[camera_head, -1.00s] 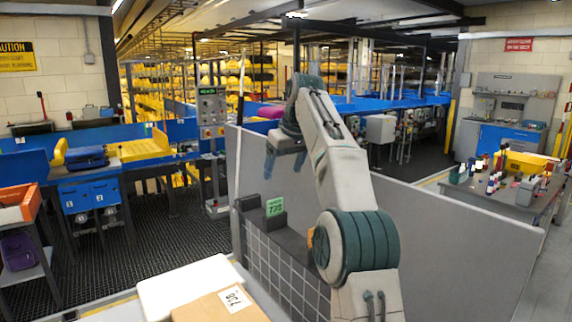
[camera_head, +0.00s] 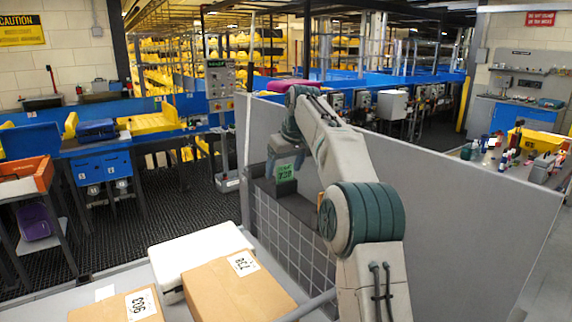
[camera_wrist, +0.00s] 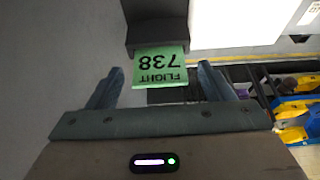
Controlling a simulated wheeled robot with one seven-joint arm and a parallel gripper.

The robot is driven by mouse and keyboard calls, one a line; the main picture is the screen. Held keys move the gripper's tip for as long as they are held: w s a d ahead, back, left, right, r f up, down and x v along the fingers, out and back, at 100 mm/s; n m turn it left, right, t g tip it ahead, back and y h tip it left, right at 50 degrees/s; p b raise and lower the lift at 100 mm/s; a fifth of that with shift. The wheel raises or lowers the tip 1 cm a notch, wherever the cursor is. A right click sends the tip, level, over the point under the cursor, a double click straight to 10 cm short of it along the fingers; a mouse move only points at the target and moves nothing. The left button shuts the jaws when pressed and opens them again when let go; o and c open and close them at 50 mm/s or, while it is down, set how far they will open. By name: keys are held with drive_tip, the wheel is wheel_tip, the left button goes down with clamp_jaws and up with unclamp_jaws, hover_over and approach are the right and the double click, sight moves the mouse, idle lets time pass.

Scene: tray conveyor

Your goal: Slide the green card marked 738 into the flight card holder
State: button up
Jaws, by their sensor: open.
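The green card (camera_head: 286,172) marked FLIGHT 738 stands upright at a dark block (camera_head: 284,188) on the ledge of the grey partition. In the wrist view the card (camera_wrist: 160,67) shows upside down, with its upper part against the dark block (camera_wrist: 157,24). My gripper (camera_head: 287,158) is open, close to the card. In the wrist view its fingertips (camera_wrist: 159,76) lie to either side of the card, with a gap on both sides. I cannot tell which part is the flight card holder.
The grey partition (camera_head: 430,190) runs along the right of my arm. A white box (camera_head: 200,254) and brown cartons (camera_head: 235,290) with labels lie in front, at lower left. A small orange thing (camera_head: 319,201) sits on the ledge, partly behind my arm. Open floor lies left of the partition.

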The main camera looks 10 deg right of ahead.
drive_tip(key=c, duration=1)
drive_tip(key=shift+c, duration=0.2)
drive_tip(key=shift+r, duration=0.25)
drive_tip(key=shift+r+p, duration=0.45)
drive_tip(key=shift+p, duration=0.3)
drive_tip(key=shift+r+p, duration=1)
drive_tip(key=shift+r, duration=0.05)
drive_tip(key=shift+r+p, duration=0.65)
drive_tip(key=shift+r, duration=0.2)
drive_tip(key=shift+r, duration=0.1)
